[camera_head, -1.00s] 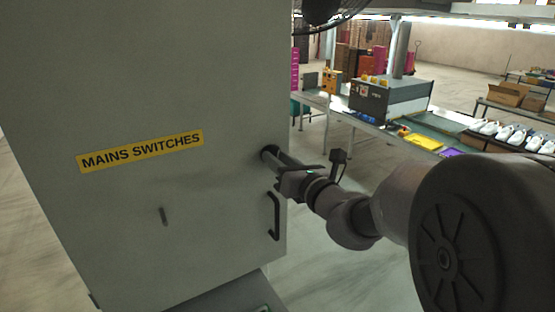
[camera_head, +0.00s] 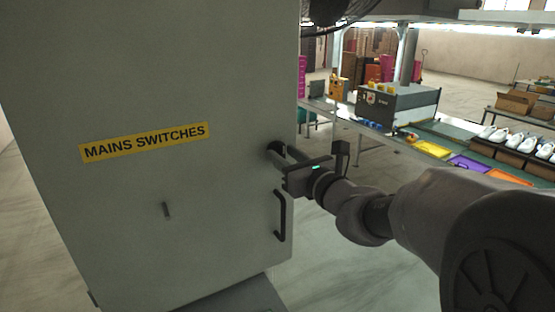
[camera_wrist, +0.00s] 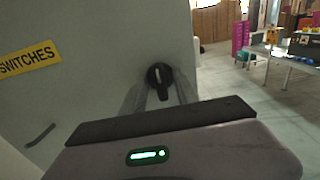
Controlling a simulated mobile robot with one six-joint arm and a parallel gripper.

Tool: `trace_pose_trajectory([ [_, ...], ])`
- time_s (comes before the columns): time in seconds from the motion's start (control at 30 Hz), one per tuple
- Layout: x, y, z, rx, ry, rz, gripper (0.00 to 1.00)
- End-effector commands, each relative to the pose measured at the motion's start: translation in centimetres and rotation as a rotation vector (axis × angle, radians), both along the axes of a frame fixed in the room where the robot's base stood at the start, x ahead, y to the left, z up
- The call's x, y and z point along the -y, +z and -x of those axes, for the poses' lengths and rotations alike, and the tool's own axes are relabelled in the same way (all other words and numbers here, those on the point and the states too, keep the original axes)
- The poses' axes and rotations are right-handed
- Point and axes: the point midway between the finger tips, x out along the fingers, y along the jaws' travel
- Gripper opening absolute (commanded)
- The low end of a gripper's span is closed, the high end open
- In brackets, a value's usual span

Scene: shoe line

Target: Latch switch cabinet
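The grey switch cabinet (camera_head: 110,220) stands at the left with its door closed or nearly so; I cannot tell which. A yellow "MAINS SWITCHES" label (camera_head: 145,143) is on its door, also in the wrist view (camera_wrist: 28,59). A round black latch knob (camera_wrist: 160,80) with a pale, near-upright bar is near the door's right edge. In the head view the latch (camera_head: 273,148) is partly covered by my gripper (camera_head: 281,158). In the wrist view my gripper's fingers (camera_wrist: 159,92) are apart, one at each side of the knob; contact is unclear.
A black pull handle (camera_head: 281,216) is below the latch. A small dark bar (camera_head: 166,209) sits mid-door. Behind at right are a grey machine (camera_head: 398,106) on a bench, yellow (camera_head: 432,149) and purple (camera_head: 469,163) trays, and white shoes (camera_head: 500,134). Bare floor lies right of the cabinet.

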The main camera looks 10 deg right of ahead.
Motion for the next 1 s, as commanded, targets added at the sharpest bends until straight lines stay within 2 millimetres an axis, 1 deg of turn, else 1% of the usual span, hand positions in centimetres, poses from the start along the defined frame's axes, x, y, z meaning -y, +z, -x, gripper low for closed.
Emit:
trace_pose_trajectory([
  [0.07, 0.3, -0.1, 0.7, 0.000, -0.001, 0.001, 0.36],
  [0.17, 0.9, -0.1, 2.7, 0.002, -0.003, 0.002, 0.36],
  [0.27, 2.0, -0.1, 5.6, 0.003, -0.006, 0.001, 0.36],
  [0.4, 3.5, -0.1, 10.1, 0.004, -0.007, 0.002, 0.36],
  [0.5, 4.3, 0.0, 12.8, 0.004, -0.007, 0.002, 0.36],
  [0.6, 5.0, -0.1, 14.8, 0.003, -0.006, 0.002, 0.36],
  [0.7, 5.2, 0.0, 16.0, 0.002, -0.003, 0.000, 0.36],
  [0.77, 5.3, 0.0, 16.3, 0.000, -0.002, 0.001, 0.36],
  [1.0, 5.3, 0.0, 16.5, 0.000, 0.000, 0.000, 0.36],
])
